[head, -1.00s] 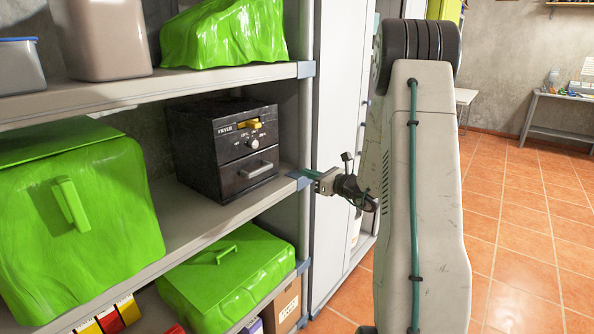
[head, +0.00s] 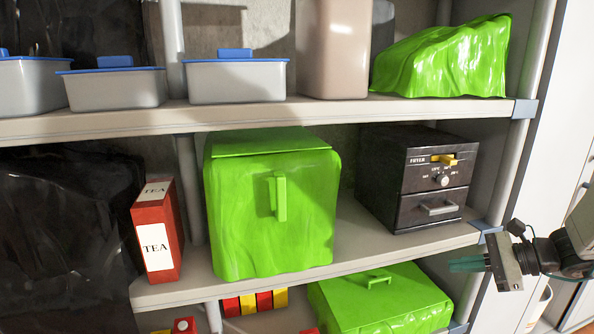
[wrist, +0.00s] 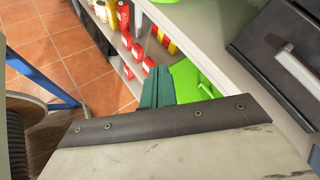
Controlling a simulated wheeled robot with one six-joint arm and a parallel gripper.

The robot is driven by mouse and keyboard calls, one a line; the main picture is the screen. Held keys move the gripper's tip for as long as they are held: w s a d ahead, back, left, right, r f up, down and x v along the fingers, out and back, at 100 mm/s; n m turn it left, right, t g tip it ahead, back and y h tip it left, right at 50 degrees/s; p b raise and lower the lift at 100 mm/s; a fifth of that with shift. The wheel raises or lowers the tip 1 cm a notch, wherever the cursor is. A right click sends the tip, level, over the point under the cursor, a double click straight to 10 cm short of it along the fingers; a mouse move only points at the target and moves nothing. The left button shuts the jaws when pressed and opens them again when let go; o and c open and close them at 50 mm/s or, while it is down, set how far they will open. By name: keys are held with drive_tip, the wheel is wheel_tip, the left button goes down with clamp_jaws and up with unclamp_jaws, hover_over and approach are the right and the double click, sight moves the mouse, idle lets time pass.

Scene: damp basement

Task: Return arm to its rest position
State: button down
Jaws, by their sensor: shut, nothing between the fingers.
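My gripper (head: 466,264) is at the right side of the head view, in front of the shelf's right post. Its teal fingers are together with nothing between them and point left. Part of my arm shows behind it at the right edge. In the wrist view the teal fingers of my gripper (wrist: 158,92) show past the dark edge of my wrist. The black fryer (head: 433,172) stands on the middle shelf, above and left of my gripper, apart from it. Its drawer looks shut, and its yellow lever is at the top. The fryer (wrist: 275,62) also shows at upper right in the wrist view.
A green lidded box (head: 240,205) and a red tea box (head: 157,232) stand on the middle shelf (head: 350,262). A green covered box (head: 380,300) is on the shelf below. White tubs with blue lids (head: 237,82) line the top shelf. Tiled floor (wrist: 50,45) is open at left in the wrist view.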

drive_tip(key=s+a+r+n+g+h, duration=0.2)
drive_tip(key=s+a+r+n+h, duration=0.1)
drive_tip(key=s+n, duration=0.3)
drive_tip(key=s+a+r+n+g+h, duration=0.1)
drive_tip(key=s+a+r+n+h, duration=0.2)
drive_tip(key=s+a+n, duration=0.3)
drive_tip(key=s+a+r+n+g+h, duration=0.2)
drive_tip(key=s+a+r+n+h, duration=0.1)
drive_tip(key=s+n, duration=0.4)
drive_tip(key=shift+s+a+r+n+g+h, duration=0.35)
drive_tip(key=shift+s+a+h, duration=0.45)
drive_tip(key=shift+s, duration=0.95)
